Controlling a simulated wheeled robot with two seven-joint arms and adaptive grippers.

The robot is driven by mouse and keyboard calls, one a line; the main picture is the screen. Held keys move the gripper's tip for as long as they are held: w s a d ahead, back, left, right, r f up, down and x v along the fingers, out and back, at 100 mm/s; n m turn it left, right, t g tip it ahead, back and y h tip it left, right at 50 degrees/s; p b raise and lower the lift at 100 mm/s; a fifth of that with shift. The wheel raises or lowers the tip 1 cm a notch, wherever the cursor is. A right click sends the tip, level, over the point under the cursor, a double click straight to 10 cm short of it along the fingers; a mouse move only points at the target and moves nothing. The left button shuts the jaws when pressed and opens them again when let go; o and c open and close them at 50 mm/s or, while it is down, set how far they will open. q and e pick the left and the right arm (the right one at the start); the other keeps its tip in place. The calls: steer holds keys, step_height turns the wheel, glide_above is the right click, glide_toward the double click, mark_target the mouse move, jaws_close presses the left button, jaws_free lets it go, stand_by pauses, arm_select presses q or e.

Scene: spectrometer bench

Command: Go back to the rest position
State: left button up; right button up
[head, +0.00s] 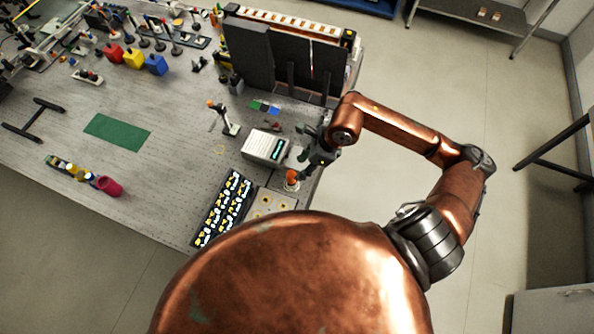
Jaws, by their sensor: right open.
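My right gripper (303,154) is at the end of the copper arm that comes in from the right. It hangs over the right edge of the bench (180,140), beside a white meter box (265,147) with a small display. The gripper is open, and I see nothing held in it. An orange-topped piece (292,177) is just below the gripper; I cannot tell whether they touch. My left gripper is not in view.
A black tray of small parts (222,208) and a beige plate (270,203) lie at the near edge. Dark upright panels (290,60) stand behind the gripper. Red, yellow and blue blocks (133,58) are at the back left.

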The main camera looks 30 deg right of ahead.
steer(key=shift+v, duration=0.75)
